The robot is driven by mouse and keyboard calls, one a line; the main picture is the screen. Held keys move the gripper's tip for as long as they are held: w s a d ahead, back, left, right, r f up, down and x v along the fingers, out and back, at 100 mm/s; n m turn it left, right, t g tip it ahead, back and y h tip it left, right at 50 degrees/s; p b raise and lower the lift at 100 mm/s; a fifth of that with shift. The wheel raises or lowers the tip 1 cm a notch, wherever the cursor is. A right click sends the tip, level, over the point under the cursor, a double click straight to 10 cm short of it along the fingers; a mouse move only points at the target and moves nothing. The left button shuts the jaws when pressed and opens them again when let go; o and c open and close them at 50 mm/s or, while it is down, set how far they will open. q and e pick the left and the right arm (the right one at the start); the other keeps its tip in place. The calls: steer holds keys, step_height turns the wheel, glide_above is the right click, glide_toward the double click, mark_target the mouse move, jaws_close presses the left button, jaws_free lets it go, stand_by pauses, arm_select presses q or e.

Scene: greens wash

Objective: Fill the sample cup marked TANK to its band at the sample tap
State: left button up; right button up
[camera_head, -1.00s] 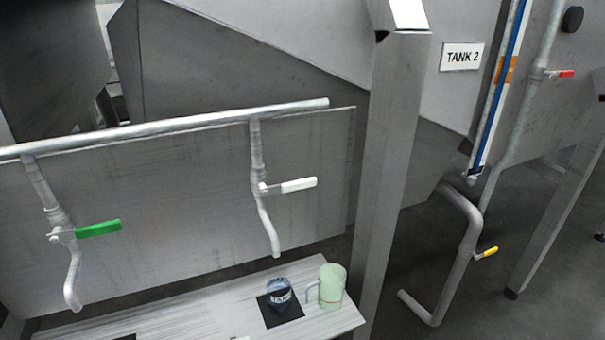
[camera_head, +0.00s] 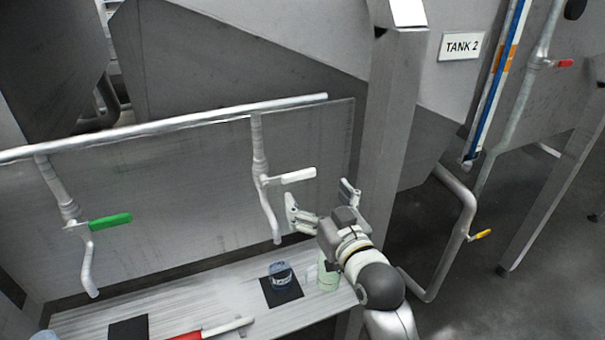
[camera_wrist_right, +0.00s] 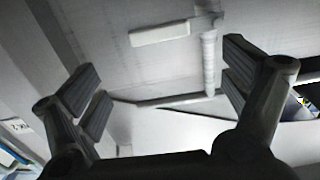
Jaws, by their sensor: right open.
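A bluish clear cup (camera_head: 281,272) stands upright on a black square (camera_head: 283,293) on the bench; its label is too small to read, and I cannot tell its fill level. A tap with a white lever (camera_head: 298,176) hangs above it, its spout (camera_head: 277,236) ending over the cup's area. The lever also shows in the wrist view (camera_wrist_right: 160,33). My right gripper (camera_head: 320,192) is open and empty, just right of and below the white lever, not touching it. Its spread fingers show in the wrist view (camera_wrist_right: 165,95). My left gripper is not in view.
A pale green mug (camera_head: 327,275) stands right of the cup, partly hidden by my right arm. A green-lever tap (camera_head: 110,221) is at left, with another black square (camera_head: 128,328) below. A red-and-white tool (camera_head: 215,331) lies at the bench front. A grey post (camera_head: 391,130) stands at right.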

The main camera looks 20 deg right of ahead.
mark_target(300, 174)
steer(key=w+p, duration=0.2)
steer(key=w, duration=0.6)
steer(key=shift+s, duration=0.1)
